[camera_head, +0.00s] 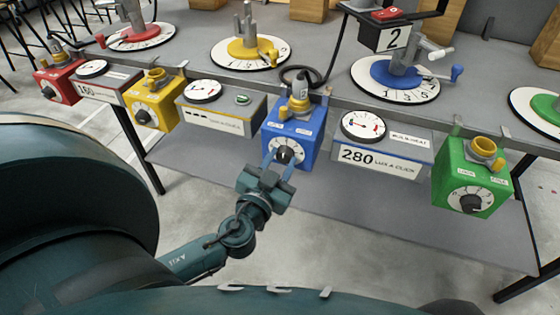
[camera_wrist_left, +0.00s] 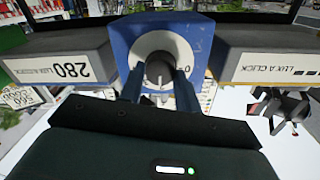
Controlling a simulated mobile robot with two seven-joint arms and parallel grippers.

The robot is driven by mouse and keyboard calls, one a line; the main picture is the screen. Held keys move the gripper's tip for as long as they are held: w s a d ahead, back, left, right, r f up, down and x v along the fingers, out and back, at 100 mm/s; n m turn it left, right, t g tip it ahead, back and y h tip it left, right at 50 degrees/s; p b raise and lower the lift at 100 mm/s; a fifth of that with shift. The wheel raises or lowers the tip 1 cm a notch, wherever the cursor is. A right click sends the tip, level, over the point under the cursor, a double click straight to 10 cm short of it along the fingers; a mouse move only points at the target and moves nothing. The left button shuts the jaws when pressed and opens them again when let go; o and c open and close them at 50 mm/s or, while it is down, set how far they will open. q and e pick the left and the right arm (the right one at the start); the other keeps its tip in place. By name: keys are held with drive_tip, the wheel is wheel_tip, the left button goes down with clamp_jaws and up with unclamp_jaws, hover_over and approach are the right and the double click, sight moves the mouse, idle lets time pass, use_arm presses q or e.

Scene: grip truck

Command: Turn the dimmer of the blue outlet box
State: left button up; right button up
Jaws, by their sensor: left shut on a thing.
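The blue outlet box (camera_head: 293,137) hangs at the front edge of the bench in the head view. Its black dimmer knob (camera_head: 284,156) sits on a white dial on the front face. My left gripper (camera_head: 279,158) reaches up from below with its fingers around the knob. In the left wrist view the blue box (camera_wrist_left: 196,33) appears upside down, and the two fingers of the gripper (camera_wrist_left: 159,82) stand on either side of the knob (camera_wrist_left: 159,70), shut on it. The knob's pointer is partly hidden in the head view. My right gripper is not in view.
A meter panel reading 280 (camera_head: 379,150) is right of the blue box, and another panel (camera_head: 220,112) is left. Green (camera_head: 470,182), yellow (camera_head: 153,103) and red (camera_head: 58,82) boxes hang along the same edge. Numbered discs stand on the bench behind.

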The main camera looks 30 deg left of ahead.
use_arm(q)
drive_tip(key=m, duration=0.4)
drive_tip(key=shift+m, duration=0.3)
drive_tip(key=shift+m+p, duration=0.3)
drive_tip(key=shift+m, duration=0.7)
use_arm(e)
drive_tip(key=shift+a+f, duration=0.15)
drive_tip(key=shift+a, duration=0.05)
use_arm(q)
drive_tip(key=shift+d+m, duration=0.1)
drive_tip(key=shift+m, duration=0.3)
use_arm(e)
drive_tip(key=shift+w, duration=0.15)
use_arm(q)
drive_tip(key=o, duration=1)
